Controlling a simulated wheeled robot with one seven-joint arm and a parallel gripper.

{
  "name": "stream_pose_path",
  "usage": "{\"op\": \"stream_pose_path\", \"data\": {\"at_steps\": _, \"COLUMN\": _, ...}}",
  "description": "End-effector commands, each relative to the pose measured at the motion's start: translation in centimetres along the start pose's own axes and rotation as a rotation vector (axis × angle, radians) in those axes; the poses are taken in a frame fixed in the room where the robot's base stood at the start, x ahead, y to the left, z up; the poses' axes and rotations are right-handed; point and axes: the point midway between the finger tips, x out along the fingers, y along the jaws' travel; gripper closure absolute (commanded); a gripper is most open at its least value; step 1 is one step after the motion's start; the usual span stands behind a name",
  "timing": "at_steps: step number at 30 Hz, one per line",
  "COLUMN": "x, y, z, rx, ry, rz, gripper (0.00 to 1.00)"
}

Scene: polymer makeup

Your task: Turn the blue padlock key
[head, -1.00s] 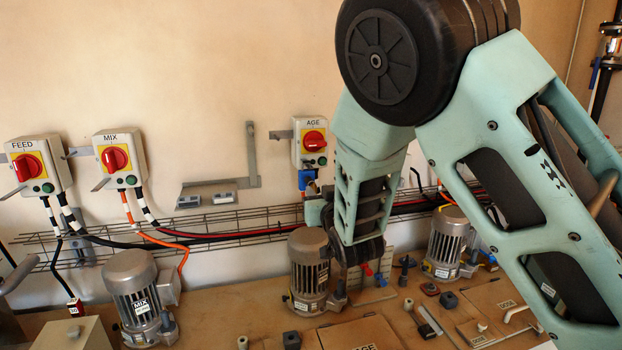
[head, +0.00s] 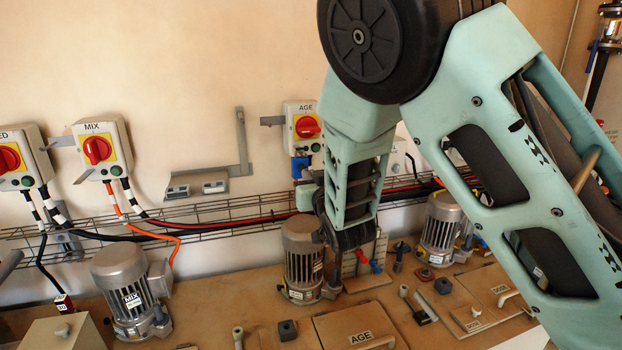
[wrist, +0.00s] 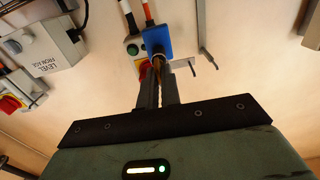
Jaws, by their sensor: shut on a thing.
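The blue padlock (head: 299,167) hangs below the AGE switch box (head: 304,112) on the wall. In the wrist view the padlock (wrist: 156,41) is a blue block just beyond my fingertips, with the box's red knob (wrist: 144,70) and green button (wrist: 132,49) beside it. My gripper (wrist: 159,68) is shut on the small brass-coloured key (wrist: 158,61) at the padlock's edge. The key is mostly hidden between the fingers, so its turn angle cannot be told. In the head view my arm partly hides the gripper.
The MIX box (head: 101,149) is on the wall to the left. A wire cable tray (head: 220,216) with cables runs below the boxes. A grey motor (head: 299,260) stands under the AGE box, close to my arm. A bare bracket (head: 242,160) is left of the padlock.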

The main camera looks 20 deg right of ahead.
Motion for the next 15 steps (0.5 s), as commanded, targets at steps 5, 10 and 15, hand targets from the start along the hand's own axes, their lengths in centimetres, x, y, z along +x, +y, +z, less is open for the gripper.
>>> {"op": "stream_pose_path", "data": {"at_steps": 5, "x": -0.01, "y": 0.04, "z": 0.23, "rx": 0.035, "ry": 0.001, "rz": 0.0, "gripper": 1.0}}
{"op": "stream_pose_path", "data": {"at_steps": 10, "x": -0.01, "y": 0.14, "z": 0.5, "rx": 0.121, "ry": 0.004, "rz": 0.0, "gripper": 1.0}}
{"op": "stream_pose_path", "data": {"at_steps": 15, "x": -0.02, "y": 0.27, "z": 0.78, "rx": 0.255, "ry": 0.005, "rz": 0.0, "gripper": 1.0}}
